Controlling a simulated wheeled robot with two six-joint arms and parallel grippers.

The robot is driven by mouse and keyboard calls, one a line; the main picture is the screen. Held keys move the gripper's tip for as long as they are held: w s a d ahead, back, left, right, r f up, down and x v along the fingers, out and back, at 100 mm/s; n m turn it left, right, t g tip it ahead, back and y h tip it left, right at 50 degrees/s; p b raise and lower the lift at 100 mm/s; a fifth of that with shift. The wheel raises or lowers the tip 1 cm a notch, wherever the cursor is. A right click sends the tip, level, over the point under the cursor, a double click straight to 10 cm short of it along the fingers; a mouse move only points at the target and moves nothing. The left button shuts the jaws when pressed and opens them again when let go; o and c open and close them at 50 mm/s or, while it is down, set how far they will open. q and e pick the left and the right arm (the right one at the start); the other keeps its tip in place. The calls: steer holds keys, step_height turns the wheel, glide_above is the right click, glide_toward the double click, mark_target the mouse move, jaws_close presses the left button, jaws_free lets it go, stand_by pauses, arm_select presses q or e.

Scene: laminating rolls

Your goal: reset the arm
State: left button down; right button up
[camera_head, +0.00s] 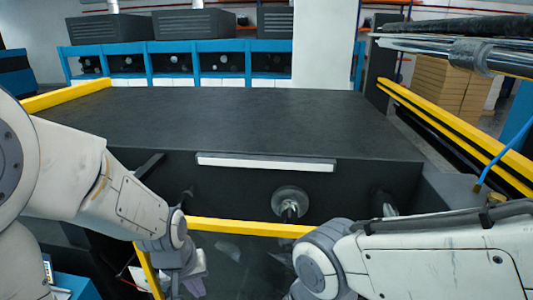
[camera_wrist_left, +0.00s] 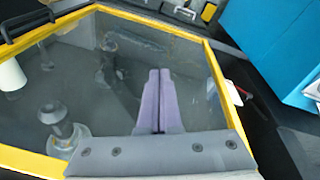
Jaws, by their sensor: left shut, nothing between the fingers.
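My left arm (camera_head: 120,195) comes in from the left of the head view and reaches down. My left gripper (camera_head: 186,284) hangs low in front of the machine, partly cut off by the bottom edge. In the left wrist view its two purple fingers (camera_wrist_left: 158,80) lie together, shut with nothing between them. Behind them is the yellow-framed clear panel (camera_wrist_left: 190,48). My right arm (camera_head: 430,255) comes in from the lower right. Its gripper is below the frame and hidden.
The dark machine top (camera_head: 240,115) is bare. A round spindle hub (camera_head: 290,200) faces me above the yellow frame bar (camera_head: 250,227). A metal roller (camera_head: 460,55) runs at upper right, near cardboard stacks (camera_head: 440,85). A blue box (camera_wrist_left: 280,45) shows in the left wrist view.

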arm_select(q)
steer(key=s+d+m+g+b, duration=0.2)
steer(key=s+d+m+b, duration=0.5)
steer(key=s, duration=0.8)
steer(key=d+m, duration=0.3)
steer(key=shift+f, duration=0.4)
steer(key=shift+s, duration=0.15)
